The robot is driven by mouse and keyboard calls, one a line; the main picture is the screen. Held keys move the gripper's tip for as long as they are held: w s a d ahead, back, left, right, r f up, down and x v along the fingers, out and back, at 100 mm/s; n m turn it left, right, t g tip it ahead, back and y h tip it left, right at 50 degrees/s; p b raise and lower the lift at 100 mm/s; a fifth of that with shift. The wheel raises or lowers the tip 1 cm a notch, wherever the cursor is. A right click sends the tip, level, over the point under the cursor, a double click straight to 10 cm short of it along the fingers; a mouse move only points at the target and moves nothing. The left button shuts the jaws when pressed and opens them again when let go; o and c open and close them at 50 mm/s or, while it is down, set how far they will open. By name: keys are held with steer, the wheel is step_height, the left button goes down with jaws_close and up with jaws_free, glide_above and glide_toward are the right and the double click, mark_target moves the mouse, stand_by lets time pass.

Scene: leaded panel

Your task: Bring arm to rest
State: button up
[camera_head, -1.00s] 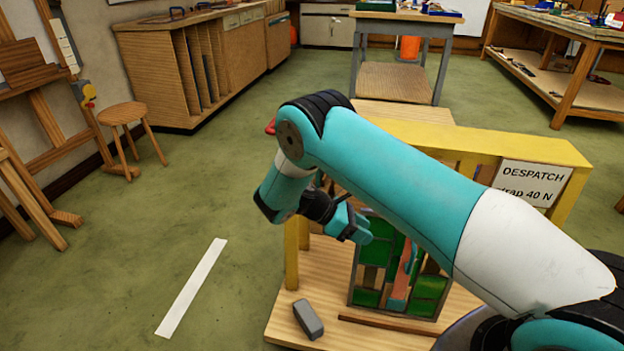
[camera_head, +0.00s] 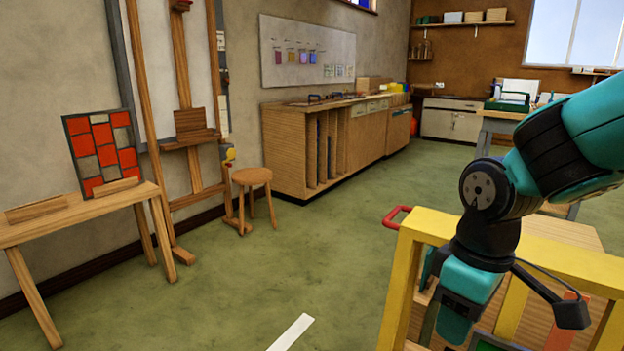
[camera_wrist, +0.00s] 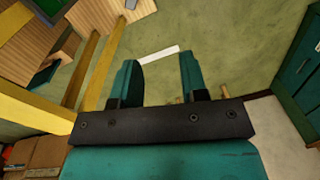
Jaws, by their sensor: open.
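My gripper shows in the wrist view (camera_wrist: 160,82) with its two teal fingers apart and nothing between them. Green floor and a white strip (camera_wrist: 158,54) lie beyond the fingers. In the head view my arm hangs at the right, over the yellow frame (camera_head: 404,262) of the despatch stand, and its fingertips are hard to make out there. The yellow frame also shows at the left of the wrist view (camera_wrist: 88,68).
A wooden bench (camera_head: 75,215) at the left holds a red-and-grey leaded panel (camera_head: 101,150). A stool (camera_head: 252,178) and a wooden cabinet (camera_head: 290,150) stand along the wall. The green floor (camera_head: 250,265) between is clear.

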steer(key=s+a+r+m+y, duration=0.1)
steer(key=s+a+r+y, duration=0.25)
steer(key=s, duration=0.75)
step_height(320, 180, up, 21)
steer(key=p, duration=1.9)
steer(key=shift+a+f+p, duration=0.15)
steer(key=shift+a+p, duration=0.15)
steer(key=shift+p, duration=0.1)
steer(key=shift+a, duration=0.1)
